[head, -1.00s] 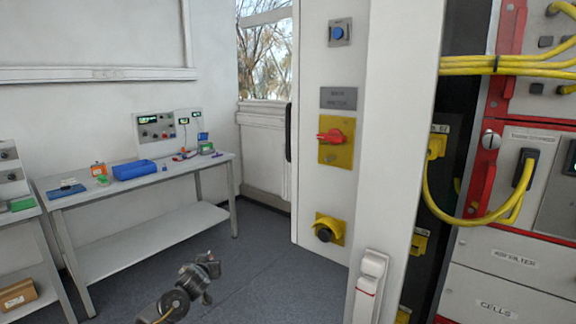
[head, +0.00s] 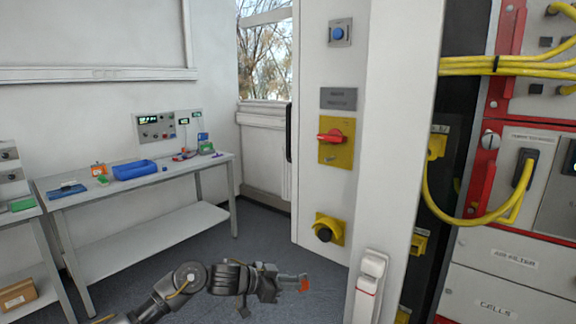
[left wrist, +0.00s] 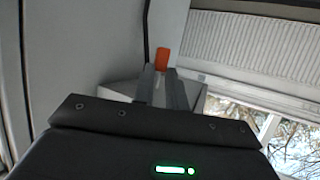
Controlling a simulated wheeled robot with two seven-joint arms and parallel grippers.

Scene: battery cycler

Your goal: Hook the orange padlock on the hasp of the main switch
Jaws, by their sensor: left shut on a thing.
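My left gripper (head: 282,283) is low in the middle of the head view, in front of the cabinet side. It is shut on the orange padlock (head: 304,283), which sticks out to the right of the fingertips. The main switch (head: 332,137) is a red handle on a yellow plate (head: 336,156) on the white panel, above and right of the gripper. The hasp is too small to make out. My right gripper is not in view.
A blue button (head: 338,33) is above the switch, and a yellow-and-black knob (head: 326,230) is below it. A white handle (head: 369,285) stands right of the gripper. Yellow cables (head: 430,190) hang in the rack at right. A workbench (head: 140,183) stands back left, with clear floor before it.

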